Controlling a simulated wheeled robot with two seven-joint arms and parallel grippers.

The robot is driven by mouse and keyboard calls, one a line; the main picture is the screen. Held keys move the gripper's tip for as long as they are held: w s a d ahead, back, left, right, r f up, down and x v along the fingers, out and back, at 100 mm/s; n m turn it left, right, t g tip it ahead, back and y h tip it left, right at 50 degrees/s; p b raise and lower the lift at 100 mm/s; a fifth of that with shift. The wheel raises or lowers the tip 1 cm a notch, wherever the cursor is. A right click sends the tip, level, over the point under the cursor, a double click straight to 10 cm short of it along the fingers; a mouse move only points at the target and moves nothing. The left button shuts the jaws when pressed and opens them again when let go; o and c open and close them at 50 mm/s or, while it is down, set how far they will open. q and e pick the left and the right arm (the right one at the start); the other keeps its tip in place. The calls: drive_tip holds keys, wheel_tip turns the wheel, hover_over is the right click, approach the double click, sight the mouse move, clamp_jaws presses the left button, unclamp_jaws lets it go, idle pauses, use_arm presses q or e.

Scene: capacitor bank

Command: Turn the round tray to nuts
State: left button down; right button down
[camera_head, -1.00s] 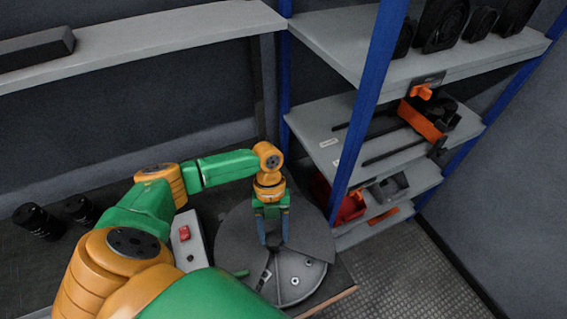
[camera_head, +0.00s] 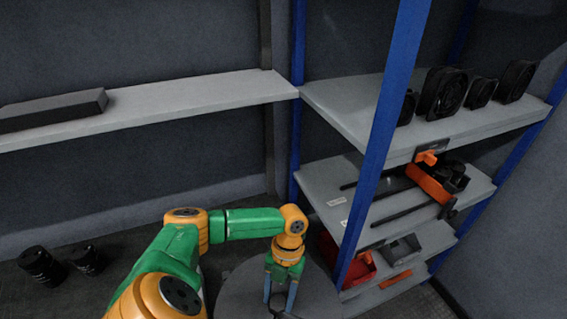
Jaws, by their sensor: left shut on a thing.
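The round tray (camera_head: 238,291) is a grey disc on the bench at the bottom middle of the head view. Its near part is cut off by the lower edge of the picture, so the open section with nuts does not show. My left gripper (camera_head: 280,303) points down over the tray, with its two blue-grey fingers on a small dark part at the tray's middle. The fingertips are close to the picture's lower edge. My right gripper is not in view.
A blue-posted shelf rack (camera_head: 383,130) stands right of the tray, holding black round parts, orange tools and a red bin (camera_head: 357,266). Two black cylinders (camera_head: 41,266) stand on the bench at left. A long wall shelf (camera_head: 190,98) runs behind.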

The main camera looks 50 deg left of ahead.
use_arm(q)
drive_tip(key=shift+m, duration=0.3)
idle(0.4)
drive_tip(key=shift+c, duration=1.1)
unclamp_jaws()
drive_tip(key=shift+w+r, duration=0.1)
drive_tip(key=b+v, duration=0.1)
drive_tip(key=v, duration=0.6)
